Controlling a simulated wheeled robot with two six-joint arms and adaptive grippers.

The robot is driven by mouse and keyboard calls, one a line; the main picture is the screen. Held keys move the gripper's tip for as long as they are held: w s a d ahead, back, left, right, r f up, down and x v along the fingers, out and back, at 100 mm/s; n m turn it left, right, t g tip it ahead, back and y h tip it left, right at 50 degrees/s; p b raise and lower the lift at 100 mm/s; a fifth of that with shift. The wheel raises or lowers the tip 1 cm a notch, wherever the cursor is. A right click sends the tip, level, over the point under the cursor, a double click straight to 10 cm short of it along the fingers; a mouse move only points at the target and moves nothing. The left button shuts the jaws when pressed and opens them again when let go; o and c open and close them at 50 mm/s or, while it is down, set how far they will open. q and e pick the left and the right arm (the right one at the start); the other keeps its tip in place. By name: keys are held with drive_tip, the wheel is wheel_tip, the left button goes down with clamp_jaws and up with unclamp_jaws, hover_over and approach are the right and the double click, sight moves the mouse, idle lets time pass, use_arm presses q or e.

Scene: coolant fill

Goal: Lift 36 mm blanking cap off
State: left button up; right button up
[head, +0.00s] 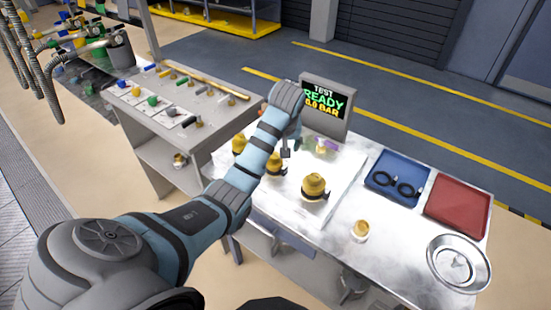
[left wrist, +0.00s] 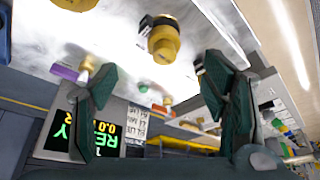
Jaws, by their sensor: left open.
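Three yellow caps of differing size stand on a white plate on the bench: a large one (head: 314,187), a middle one (head: 275,165) and one at the left (head: 239,144), partly behind my left arm. I cannot tell which is the 36 mm cap. My left gripper (head: 287,152) hangs above the plate, close to the middle cap. In the left wrist view the left gripper (left wrist: 155,68) has its fingers apart with nothing held. A yellow cap with a black band (left wrist: 163,42) shows beyond the gap between the fingertips, apart from them. My right gripper is not in view.
A display (head: 325,103) reading TEST READY 0.0 BAR stands behind the plate. A purple-handled fitting (head: 326,145) is near it. To the right are a blue tray (head: 397,180) with black rings, a red tray (head: 458,207), a round metal dish (head: 459,264) and a small yellow-topped piece (head: 360,230).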

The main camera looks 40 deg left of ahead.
sight(275, 158)
use_arm(q)
drive_tip(key=shift+n, duration=0.3)
drive_tip(key=x, duration=0.4)
drive_tip(key=a+b+x, duration=0.1)
drive_tip(key=x, duration=0.7)
drive_tip(key=shift+w+a+r, duration=0.2)
drive_tip(key=shift+w+a, duration=0.05)
drive_tip(key=shift+w, duration=0.15)
drive_tip(key=c, duration=1.1)
